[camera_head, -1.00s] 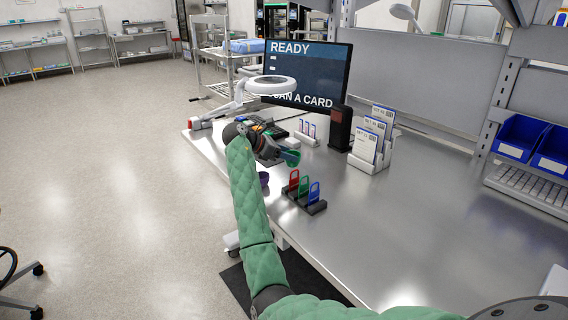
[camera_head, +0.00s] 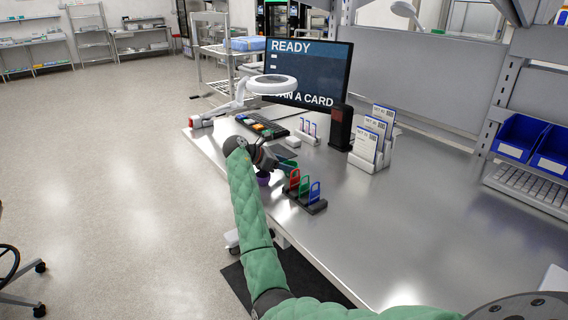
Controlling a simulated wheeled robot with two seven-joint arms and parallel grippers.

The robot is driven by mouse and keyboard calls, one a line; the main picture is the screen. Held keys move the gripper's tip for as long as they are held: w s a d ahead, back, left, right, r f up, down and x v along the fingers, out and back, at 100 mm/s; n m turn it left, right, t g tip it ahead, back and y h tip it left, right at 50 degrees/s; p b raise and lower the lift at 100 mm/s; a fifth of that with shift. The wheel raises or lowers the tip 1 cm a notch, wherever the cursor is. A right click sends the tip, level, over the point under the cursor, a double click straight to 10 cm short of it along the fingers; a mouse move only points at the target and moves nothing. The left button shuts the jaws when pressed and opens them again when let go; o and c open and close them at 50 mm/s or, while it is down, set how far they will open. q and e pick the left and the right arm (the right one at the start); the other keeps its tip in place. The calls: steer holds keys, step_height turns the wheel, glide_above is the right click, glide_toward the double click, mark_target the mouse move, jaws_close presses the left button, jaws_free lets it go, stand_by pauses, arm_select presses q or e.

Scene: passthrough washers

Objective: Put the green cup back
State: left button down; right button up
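My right gripper (camera_head: 279,164) is at the end of the green-sleeved arm, low over the near left part of the steel table. A small green cup (camera_head: 288,168) shows at its fingertips, partly hidden by the gripper; it appears held between the fingers. It is just behind and left of a dark rack (camera_head: 312,206) with red (camera_head: 294,180), green (camera_head: 304,186) and blue (camera_head: 315,192) upright loops. A purple cup (camera_head: 263,179) stands beside the gripper, partly hidden by the arm. My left gripper is not in view.
A monitor (camera_head: 308,72) reads "READY" and "SCAN A CARD". Before it are a lamp (camera_head: 271,85), a keypad (camera_head: 262,125), a small white holder (camera_head: 308,134), a black reader (camera_head: 340,128) and a card stand (camera_head: 372,150). The table (camera_head: 420,220) is clear to the right.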

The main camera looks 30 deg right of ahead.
steer(key=o, duration=0.4)
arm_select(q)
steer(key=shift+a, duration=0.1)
arm_select(e)
steer(key=shift+o, duration=0.2)
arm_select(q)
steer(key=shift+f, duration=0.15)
arm_select(e)
steer(key=b+v, duration=0.2)
steer(key=v, duration=0.9)
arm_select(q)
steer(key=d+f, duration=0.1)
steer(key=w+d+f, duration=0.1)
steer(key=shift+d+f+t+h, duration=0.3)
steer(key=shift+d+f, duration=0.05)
arm_select(e)
steer(key=shift+w+a+r, duration=0.1)
steer(key=shift+a+r, duration=0.25)
steer(key=shift+a, duration=0.05)
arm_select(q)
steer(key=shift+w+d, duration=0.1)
